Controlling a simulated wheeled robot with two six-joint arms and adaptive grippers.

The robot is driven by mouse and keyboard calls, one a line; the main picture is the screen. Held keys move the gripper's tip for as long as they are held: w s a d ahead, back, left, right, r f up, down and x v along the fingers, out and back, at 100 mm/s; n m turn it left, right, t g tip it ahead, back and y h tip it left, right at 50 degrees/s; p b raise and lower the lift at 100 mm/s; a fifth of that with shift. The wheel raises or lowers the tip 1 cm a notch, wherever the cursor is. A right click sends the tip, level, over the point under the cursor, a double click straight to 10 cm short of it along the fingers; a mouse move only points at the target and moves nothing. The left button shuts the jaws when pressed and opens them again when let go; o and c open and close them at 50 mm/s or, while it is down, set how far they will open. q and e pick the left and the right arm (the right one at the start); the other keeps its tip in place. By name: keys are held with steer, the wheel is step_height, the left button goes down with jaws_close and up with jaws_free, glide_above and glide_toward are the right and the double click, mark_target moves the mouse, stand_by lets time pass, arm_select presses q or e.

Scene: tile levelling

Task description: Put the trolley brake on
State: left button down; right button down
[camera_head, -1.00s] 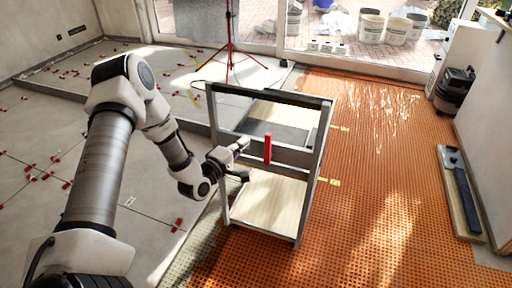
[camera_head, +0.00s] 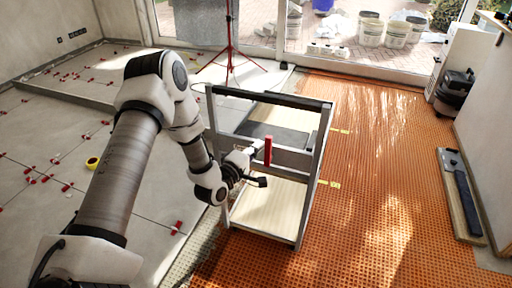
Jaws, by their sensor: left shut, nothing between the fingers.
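The trolley (camera_head: 320,160) is a grey frame with shelves and a dark top bar, standing on the orange mat's left part. A red upright brake lever (camera_head: 268,151) sits on its grey cross panel, above the pale lower shelf. My left gripper (camera_head: 262,166) is shut and empty. It is at the trolley's near left side, with its fingers close to the lever's left and lower side. I cannot tell whether it touches the lever. My right gripper is not in view.
Orange matting (camera_head: 375,150) covers the floor right of the trolley and is mostly clear. A dark tool on a board (camera_head: 463,195) lies by the right wall. A red tripod (camera_head: 229,50) stands behind. Grey tiles with red clips lie left.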

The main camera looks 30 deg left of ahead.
arm_select(q)
steer(key=shift+d+r, duration=0.1)
steer(key=shift+d, duration=0.1)
steer(key=shift+w+d+r+m+p, duration=0.2)
steer(key=shift+d+m+p, duration=0.2)
steer(key=shift+d+m, duration=0.5)
steer(key=w+d+f+m+g+y, duration=0.1)
steer(key=d+f+m+g, duration=0.1)
steer(key=d+m, duration=0.3)
steer(key=shift+w+d+m, duration=0.25)
steer(key=shift+d+m, duration=0.05)
steer(key=shift+m, duration=0.9)
steer(key=shift+d+f, duration=0.1)
steer(key=shift+f, duration=0.05)
